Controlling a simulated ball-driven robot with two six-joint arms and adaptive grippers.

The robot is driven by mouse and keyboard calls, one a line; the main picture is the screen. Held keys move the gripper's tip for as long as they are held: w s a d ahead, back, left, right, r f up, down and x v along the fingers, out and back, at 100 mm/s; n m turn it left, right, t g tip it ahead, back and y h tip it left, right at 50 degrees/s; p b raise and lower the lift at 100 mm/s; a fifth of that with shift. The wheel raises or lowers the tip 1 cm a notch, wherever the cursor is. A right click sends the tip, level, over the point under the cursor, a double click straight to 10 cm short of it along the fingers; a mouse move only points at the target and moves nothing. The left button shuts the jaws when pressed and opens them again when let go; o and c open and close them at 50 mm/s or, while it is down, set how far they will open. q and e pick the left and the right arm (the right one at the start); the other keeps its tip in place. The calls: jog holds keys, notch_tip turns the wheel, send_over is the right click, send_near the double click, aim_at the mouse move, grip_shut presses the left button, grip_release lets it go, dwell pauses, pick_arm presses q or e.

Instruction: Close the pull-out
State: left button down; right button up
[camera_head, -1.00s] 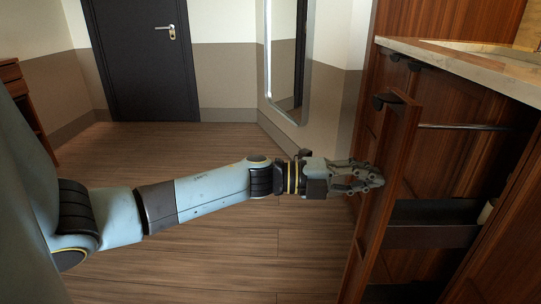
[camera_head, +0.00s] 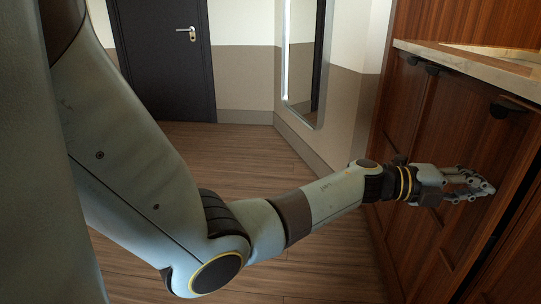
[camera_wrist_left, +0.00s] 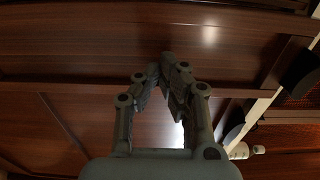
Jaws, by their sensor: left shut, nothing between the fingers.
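The pull-out's wooden front (camera_head: 500,150) is at the right of the head view, with a dark handle (camera_head: 510,108) near its top. A narrow dark gap shows along its right edge, so it stands slightly open; its inside is hidden in the head view. My left gripper (camera_head: 489,189) is shut and empty, with its fingertips at the wooden front below the handle. I cannot tell whether they touch it. In the left wrist view, the closed fingers (camera_wrist_left: 172,68) stand before reddish-brown wood. My right gripper is not in view.
A pale countertop (camera_head: 480,65) overhangs the cabinet fronts, with other dark handles (camera_head: 432,69) below its edge. A small white item (camera_wrist_left: 243,151) shows at the lower right of the left wrist view. The floor (camera_head: 240,150) toward the dark door (camera_head: 165,60) is clear.

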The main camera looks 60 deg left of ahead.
aim_at(496, 188)
pick_arm(q)
jog(key=x, duration=0.4)
jog(key=shift+w+r+b, duration=0.1)
jog(key=shift+b, duration=0.2)
jog(key=shift+d+r, duration=0.1)
